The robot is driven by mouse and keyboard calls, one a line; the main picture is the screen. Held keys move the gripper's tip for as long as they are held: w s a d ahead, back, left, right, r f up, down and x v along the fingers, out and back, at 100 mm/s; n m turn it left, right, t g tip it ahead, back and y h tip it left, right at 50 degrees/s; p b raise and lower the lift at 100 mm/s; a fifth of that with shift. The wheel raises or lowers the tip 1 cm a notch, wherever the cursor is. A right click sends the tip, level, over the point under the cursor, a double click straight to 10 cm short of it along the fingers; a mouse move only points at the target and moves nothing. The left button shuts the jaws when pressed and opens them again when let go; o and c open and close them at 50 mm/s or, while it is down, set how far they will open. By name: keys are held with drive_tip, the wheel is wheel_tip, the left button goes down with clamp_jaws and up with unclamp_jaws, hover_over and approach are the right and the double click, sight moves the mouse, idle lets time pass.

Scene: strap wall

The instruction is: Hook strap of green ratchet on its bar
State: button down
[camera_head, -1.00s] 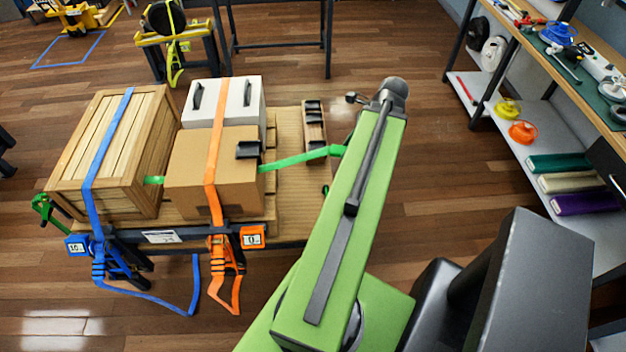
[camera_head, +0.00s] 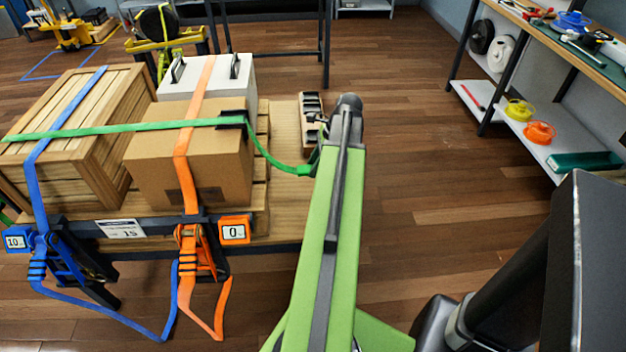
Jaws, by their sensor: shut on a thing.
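The green strap (camera_head: 100,130) runs from the left edge of the picture over the wooden crate and across the cardboard box. It passes at the box's dark corner guard (camera_head: 232,119), then sags to the right. Its right end goes to my gripper (camera_head: 314,160), beyond the end of my green arm. My gripper is mostly hidden by the arm and is shut on the strap end. A small piece of the green ratchet (camera_head: 6,212) shows at the left edge. The bar for this strap cannot be made out; my arm covers part of the pallet's right side.
A blue strap (camera_head: 38,190) crosses the wooden crate (camera_head: 108,165); an orange strap (camera_head: 184,160) crosses the cardboard box (camera_head: 150,172) and white case (camera_head: 240,75). Their ratchets hang at the pallet's front. A shelf bench (camera_head: 550,155) stands right; floor between is clear.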

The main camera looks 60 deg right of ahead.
wheel_tip(320, 180, down, 12)
drive_tip(key=b, duration=1.2)
drive_tip(key=shift+w+a, duration=0.1)
drive_tip(key=shift+w, duration=0.05)
idle(0.7)
drive_tip(key=shift+w+a+f, duration=0.15)
drive_tip(key=shift+w+a, duration=0.6)
drive_tip(key=shift+w, duration=0.3)
drive_tip(key=shift+w+a, duration=0.15)
drive_tip(key=c, duration=0.8)
unclamp_jaws()
drive_tip(key=shift+c, duration=0.2)
